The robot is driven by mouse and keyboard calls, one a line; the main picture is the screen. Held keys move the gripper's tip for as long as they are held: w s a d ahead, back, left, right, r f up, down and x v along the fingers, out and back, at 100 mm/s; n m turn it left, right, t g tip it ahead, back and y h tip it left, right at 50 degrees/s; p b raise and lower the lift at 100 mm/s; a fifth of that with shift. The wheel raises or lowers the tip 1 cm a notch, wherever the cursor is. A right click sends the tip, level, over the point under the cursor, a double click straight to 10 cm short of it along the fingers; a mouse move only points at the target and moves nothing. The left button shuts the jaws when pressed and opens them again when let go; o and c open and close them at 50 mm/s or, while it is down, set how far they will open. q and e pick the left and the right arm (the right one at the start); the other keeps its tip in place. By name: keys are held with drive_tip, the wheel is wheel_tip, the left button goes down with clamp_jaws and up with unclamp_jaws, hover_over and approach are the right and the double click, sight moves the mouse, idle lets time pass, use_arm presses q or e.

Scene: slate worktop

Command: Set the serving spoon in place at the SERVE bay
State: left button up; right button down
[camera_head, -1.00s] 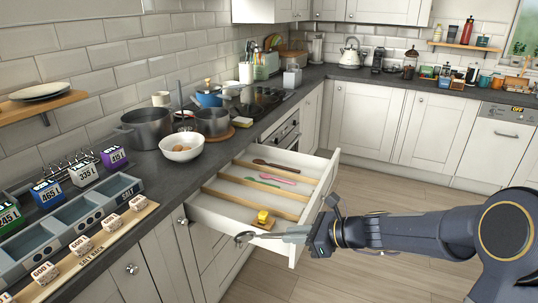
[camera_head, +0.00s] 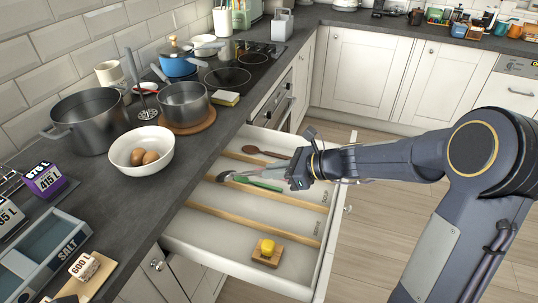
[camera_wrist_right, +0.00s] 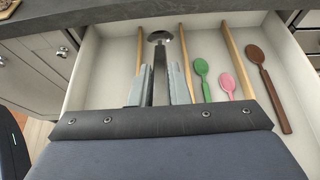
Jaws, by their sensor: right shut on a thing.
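My right gripper (camera_head: 297,172) is over the open drawer (camera_head: 192,228), shut on the handle of a grey metal spoon (camera_head: 226,176), which I take for the serving spoon. In the right wrist view the gripper (camera_wrist_right: 160,76) has the spoon's handle between its fingers, with the bowl (camera_wrist_right: 160,37) pointing toward the drawer's left wall as the head camera sees it. The spoon appears above the drawer floor, over a bay between two wooden dividers. My left gripper is out of view.
A green spoon (camera_wrist_right: 202,79) and a pink spoon (camera_wrist_right: 228,83) share one bay; a brown spoon (camera_wrist_right: 269,85) lies beyond another divider (camera_wrist_right: 233,55). A yellow item on a wooden block (camera_head: 265,259) sits in the drawer's near end. Pots and a white bowl (camera_head: 141,147) crowd the worktop.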

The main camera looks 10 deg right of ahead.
drive_tip(key=shift+s+f+b, duration=0.15)
drive_tip(key=shift+f+b, duration=0.45)
drive_tip(key=shift+f, duration=0.05)
wheel_tip(320, 180, down, 7)
drive_tip(key=b, duration=0.6)
drive_tip(key=shift+f+b, duration=0.2)
drive_tip(key=shift+b, duration=0.15)
drive_tip(key=c, duration=1.3)
unclamp_jaws()
drive_tip(key=shift+d, duration=0.1)
drive_tip(key=p+v, duration=0.1)
drive_tip(key=v, duration=0.6)
drive_tip(key=shift+s+d+r, duration=0.15)
drive_tip(key=shift+s+d, duration=0.05)
drive_tip(key=shift+d, duration=0.05)
